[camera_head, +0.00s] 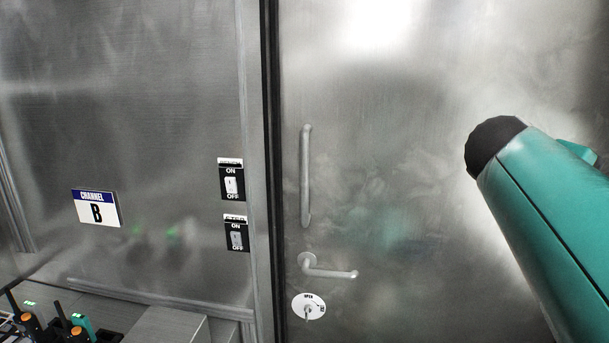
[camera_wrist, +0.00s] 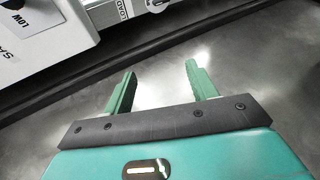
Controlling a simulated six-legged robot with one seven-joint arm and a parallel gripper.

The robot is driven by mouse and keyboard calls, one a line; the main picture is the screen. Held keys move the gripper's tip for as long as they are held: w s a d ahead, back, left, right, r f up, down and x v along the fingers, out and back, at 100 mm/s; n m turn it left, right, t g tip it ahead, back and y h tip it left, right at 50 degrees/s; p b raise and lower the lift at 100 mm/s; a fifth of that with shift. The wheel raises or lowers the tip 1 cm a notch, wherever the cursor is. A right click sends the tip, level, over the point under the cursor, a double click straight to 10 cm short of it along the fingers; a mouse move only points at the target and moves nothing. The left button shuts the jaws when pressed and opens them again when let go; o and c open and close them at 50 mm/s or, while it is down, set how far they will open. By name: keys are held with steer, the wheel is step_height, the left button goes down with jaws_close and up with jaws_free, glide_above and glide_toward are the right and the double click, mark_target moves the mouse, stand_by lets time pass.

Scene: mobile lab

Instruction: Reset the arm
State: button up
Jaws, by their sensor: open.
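My gripper (camera_wrist: 157,85) shows in the wrist view with its two green fingers spread apart. It is open and nothing is between the fingers. Below them is a grey, shiny metal surface. In the head view a teal part of my arm with a black rounded end reaches in from the right, in front of a metal door. My gripper's fingers are not visible in the head view.
The metal door (camera_head: 400,200) has a vertical handle (camera_head: 306,175), a lever (camera_head: 328,268) and a round key lock (camera_head: 309,306).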

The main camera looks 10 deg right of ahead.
steer(key=w+a+f+t+y, duration=0.1)
steer(key=a+f+y, duration=0.5)
steer(key=a+f, duration=0.7)
steer(key=w+a+f+t+y, duration=0.1)
steer(key=a+f+t+y, duration=0.3)
steer(key=a+f, duration=0.9)
steer(key=a+y, duration=0.3)
steer(key=a, duration=0.4)
steer(key=shift+d+f, duration=0.1)
steer(key=shift+c, duration=0.4)
steer(key=c, duration=0.3)
steer(key=shift+c, duration=0.4)
steer(key=shift+d, duration=0.15)
